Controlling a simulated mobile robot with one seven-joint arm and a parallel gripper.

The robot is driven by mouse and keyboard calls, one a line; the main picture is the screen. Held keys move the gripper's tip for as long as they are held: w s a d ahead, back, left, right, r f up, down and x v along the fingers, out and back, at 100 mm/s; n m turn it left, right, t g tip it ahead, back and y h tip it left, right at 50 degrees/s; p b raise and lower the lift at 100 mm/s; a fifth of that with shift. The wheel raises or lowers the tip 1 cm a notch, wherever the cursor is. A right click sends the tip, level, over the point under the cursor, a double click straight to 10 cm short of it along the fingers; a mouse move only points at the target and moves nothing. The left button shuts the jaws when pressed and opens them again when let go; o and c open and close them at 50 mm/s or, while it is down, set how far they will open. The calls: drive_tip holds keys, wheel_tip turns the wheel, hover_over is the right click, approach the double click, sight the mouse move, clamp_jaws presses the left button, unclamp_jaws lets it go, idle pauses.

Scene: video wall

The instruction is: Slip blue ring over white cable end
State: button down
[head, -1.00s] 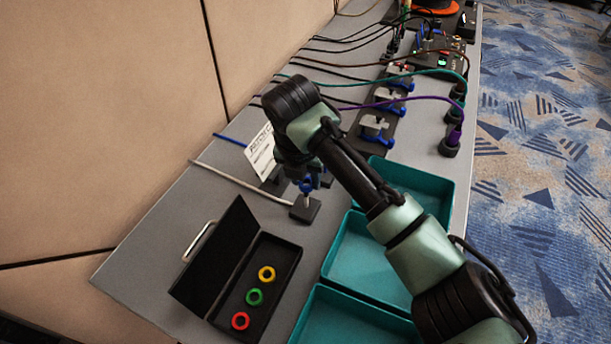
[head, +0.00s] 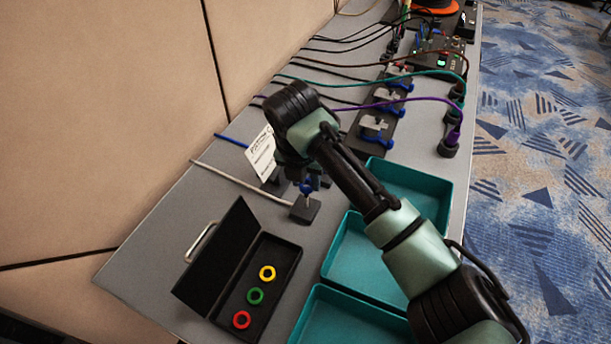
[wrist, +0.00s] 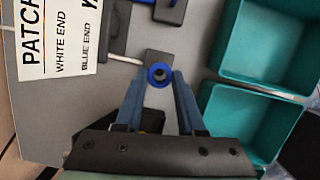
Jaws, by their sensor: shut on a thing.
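The blue ring (head: 306,187) is between the fingertips of my gripper (wrist: 159,77), which is shut on it. In the wrist view the ring (wrist: 159,66) shows from above, with a dark centre. The white cable (head: 240,182) runs along the table to a small black block (head: 304,210). Its pale upright end (head: 308,202) stands on this block, directly below the ring in the head view. The ring is level with or just above the tip; I cannot tell whether it is around it. In the wrist view the block (wrist: 160,55) lies beneath the ring.
An open black case (head: 275,287) holds yellow, green and red rings. Teal bins (head: 340,297) stand to the right. A label card (head: 261,152) stands behind my gripper, beside the blue cable (head: 231,141). Other cables and clamps are farther back.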

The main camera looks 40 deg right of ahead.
drive_tip(key=shift+f, duration=0.3)
idle(0.4)
drive_tip(key=shift+f+b, duration=0.3)
drive_tip(key=shift+f, duration=0.2)
drive_tip(key=shift+f, duration=0.2)
drive_tip(key=shift+f, duration=0.4)
drive_tip(key=shift+f, duration=0.15)
idle(0.4)
drive_tip(key=shift+c, duration=2.2)
unclamp_jaws()
